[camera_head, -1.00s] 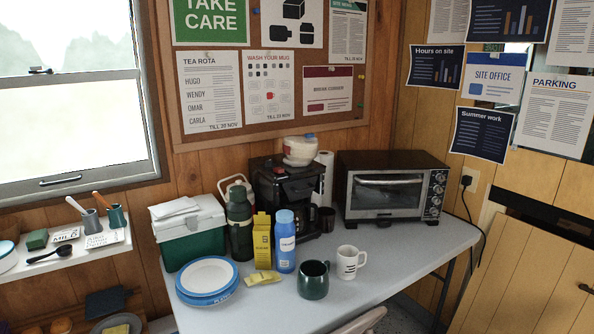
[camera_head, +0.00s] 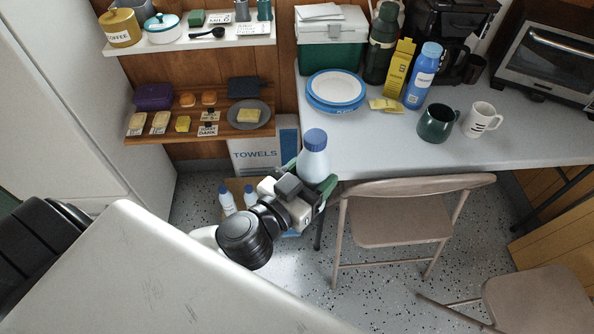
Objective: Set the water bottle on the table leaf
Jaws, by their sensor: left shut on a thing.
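The water bottle (camera_head: 314,158), pale with a blue cap, is upright in my left gripper (camera_head: 311,178). The gripper is shut on it, with fingers at its sides; its lower part is partly hidden by them. It is in front of the pale grey-blue table (camera_head: 385,154), near its left end, with floor seen around the arm. A pale scratched surface (camera_head: 160,275) fills the lower left; I cannot tell whether it is the table leaf. My right gripper is not in view.
On the table are blue-rimmed plates (camera_head: 335,88), a yellow carton (camera_head: 398,68), a blue bottle (camera_head: 422,77), a green mug (camera_head: 436,124) and a white mug (camera_head: 481,120). A folding chair (camera_head: 400,215) stands in front. More bottles (camera_head: 228,200) stand low behind my arm.

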